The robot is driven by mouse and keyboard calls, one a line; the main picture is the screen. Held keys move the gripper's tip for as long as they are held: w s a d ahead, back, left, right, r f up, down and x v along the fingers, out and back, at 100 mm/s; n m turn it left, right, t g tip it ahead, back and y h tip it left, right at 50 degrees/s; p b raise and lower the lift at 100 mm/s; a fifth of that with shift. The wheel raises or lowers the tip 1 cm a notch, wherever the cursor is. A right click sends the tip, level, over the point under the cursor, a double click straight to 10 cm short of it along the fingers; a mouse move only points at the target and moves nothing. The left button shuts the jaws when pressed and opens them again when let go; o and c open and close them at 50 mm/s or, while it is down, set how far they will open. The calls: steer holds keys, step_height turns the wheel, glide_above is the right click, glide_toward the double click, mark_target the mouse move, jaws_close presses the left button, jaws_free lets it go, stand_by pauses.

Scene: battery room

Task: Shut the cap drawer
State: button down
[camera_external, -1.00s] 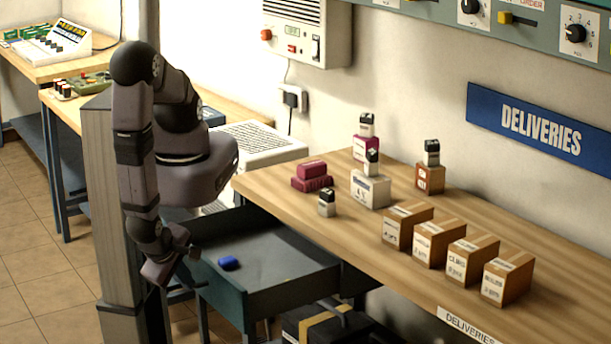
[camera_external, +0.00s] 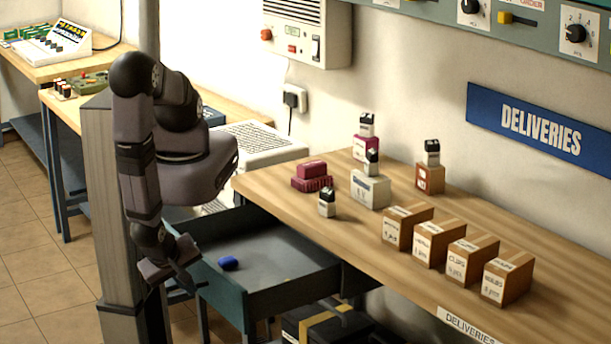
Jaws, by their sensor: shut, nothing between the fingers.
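The drawer (camera_external: 290,288) under the bench stands pulled out, its dark green front panel (camera_external: 223,296) facing my arm at the left. A small blue cap (camera_external: 229,263) lies on the drawer floor near the front. My gripper (camera_external: 183,283) is just in front of the drawer front, near its upper left end. It is shut and holds nothing. I cannot tell whether the fingertips touch the panel.
The wooden bench top (camera_external: 350,240) above the drawer carries several small cartons (camera_external: 408,227), stamps on boxes and a maroon block (camera_external: 312,177). A black case (camera_external: 325,325) with a yellow band sits below the drawer. Tiled floor lies at left.

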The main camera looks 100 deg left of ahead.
mark_target(225, 289)
steer(key=shift+w+a+f+p, duration=0.1)
steer(key=shift+w+a+f, duration=0.45)
steer(key=shift+a+f, duration=0.6)
steer(key=shift+w+a+f+p, duration=0.15)
steer(key=shift+w+a+f, duration=0.35)
steer(key=shift+a+f, duration=0.7)
steer(key=shift+w+a+f+p, duration=0.1)
steer(key=shift+w+a+f, duration=0.6)
steer(key=shift+a, duration=0.75)
steer(key=shift+s+f, duration=0.1)
steer(key=shift+f, duration=0.05)
steer(key=shift+a, duration=0.15)
steer(key=shift+w+a+f+b, duration=0.1)
steer(key=shift+w+a+b, duration=0.95)
steer(key=shift+w+b, duration=0.15)
steer(key=shift+w+a+b, duration=0.3)
steer(key=shift+w+a, duration=0.15)
